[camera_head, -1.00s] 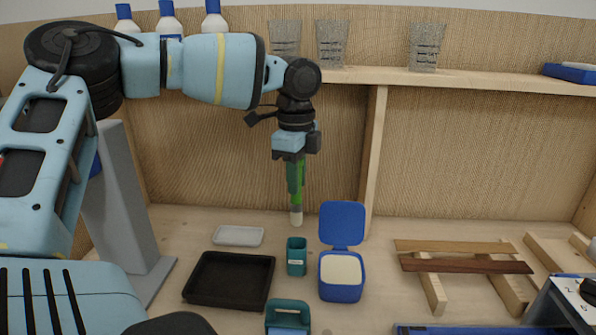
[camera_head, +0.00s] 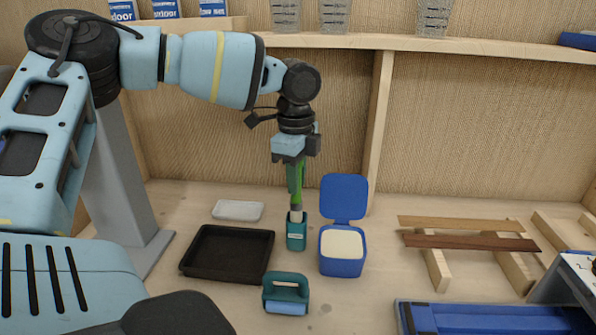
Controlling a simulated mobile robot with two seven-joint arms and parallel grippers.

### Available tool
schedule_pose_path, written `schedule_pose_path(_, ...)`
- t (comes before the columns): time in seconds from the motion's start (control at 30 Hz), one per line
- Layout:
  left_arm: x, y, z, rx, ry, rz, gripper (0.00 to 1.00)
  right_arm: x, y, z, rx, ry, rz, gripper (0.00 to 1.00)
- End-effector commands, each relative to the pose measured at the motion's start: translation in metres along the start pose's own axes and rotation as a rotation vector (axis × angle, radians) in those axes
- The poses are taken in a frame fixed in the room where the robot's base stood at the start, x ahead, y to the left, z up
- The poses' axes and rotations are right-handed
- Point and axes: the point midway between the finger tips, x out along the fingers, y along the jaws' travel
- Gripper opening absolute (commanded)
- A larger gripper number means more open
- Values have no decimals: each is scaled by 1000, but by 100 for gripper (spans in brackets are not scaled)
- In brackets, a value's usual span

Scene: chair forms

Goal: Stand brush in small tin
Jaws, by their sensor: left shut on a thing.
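The small tin (camera_head: 296,236) is a teal square container with a pale label, standing upright on the bench near the middle of the head view. My left gripper (camera_head: 290,168) points down above the tin and is shut on the brush (camera_head: 296,200), which has a green handle and a pale lower end. The brush hangs upright, with its lower end at the tin's mouth. The tin's front wall hides the brush tip, so how deep it sits is unclear. My right gripper is not in view.
A black tray (camera_head: 190,270) lies left of the tin, with a white dish (camera_head: 238,210) behind it. An open blue box (camera_head: 342,262) stands close on the right. A teal-handled block (camera_head: 286,295) sits in front. Wooden strips (camera_head: 470,242) rest on supports at right.

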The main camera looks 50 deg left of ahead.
Motion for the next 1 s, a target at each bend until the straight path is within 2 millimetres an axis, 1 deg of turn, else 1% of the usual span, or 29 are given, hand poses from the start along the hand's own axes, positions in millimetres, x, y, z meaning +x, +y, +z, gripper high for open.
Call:
schedule_pose_path(0.03, 6, 0, 0, 0, 0, 2, 0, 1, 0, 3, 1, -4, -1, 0)
schedule_pose_path(0.2, 17, 0, 0, 1, 0, 2, 0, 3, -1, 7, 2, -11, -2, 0)
schedule_pose_path(0.43, 29, 0, 0, 1, 0, 2, 0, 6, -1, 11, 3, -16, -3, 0)
schedule_pose_path(0.63, 34, 0, 0, 1, 0, 0, 0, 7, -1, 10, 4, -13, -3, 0)
schedule_pose_path(0.97, 34, 0, 0, 1, 0, 0, 0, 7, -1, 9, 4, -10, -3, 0)
schedule_pose_path(1.0, 34, 0, 0, 1, 0, 0, 26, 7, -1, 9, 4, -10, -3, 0)
